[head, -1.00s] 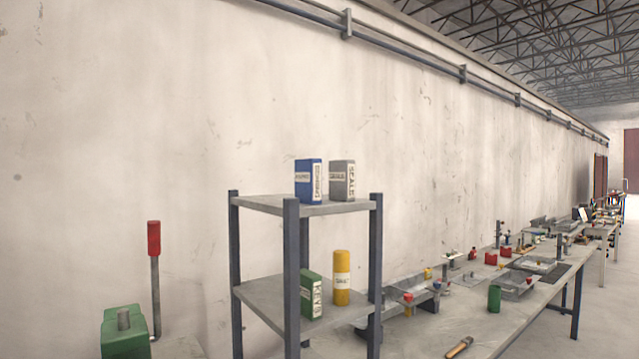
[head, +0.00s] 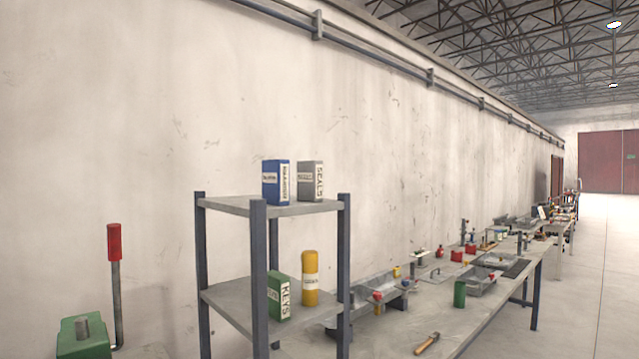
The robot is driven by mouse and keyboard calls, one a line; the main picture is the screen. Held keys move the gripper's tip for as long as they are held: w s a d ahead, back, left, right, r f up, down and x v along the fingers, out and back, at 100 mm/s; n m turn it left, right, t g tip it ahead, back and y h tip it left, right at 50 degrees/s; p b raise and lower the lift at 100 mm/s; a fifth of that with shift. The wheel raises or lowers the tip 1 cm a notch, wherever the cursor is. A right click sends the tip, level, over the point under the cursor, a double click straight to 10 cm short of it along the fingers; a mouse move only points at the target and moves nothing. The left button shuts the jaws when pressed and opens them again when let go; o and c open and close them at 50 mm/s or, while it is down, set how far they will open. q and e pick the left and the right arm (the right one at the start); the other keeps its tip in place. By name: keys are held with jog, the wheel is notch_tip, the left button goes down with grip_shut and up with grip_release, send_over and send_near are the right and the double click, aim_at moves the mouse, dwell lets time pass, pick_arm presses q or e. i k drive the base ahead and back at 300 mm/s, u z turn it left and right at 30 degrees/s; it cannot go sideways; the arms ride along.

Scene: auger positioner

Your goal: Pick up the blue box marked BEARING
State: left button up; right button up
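A blue box (head: 276,181) with white labels stands upright on the top shelf of a grey rack (head: 262,209) in the head view. Its label is too small to read for certain. A grey box marked SEALS (head: 311,181) stands just to its right, with a narrow gap between them. Neither of my grippers shows in this view.
The lower shelf holds a green box marked KEYS (head: 279,297) and a yellow cylinder (head: 310,278). A green block with a red-handled lever (head: 114,243) stands left. A long workbench (head: 400,325) with several tools runs right along the wall. Floor at far right is clear.

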aim_at(276, 173)
jog(key=z, duration=1.2)
jog(key=i, duration=2.4)
jog(key=u, duration=2.85)
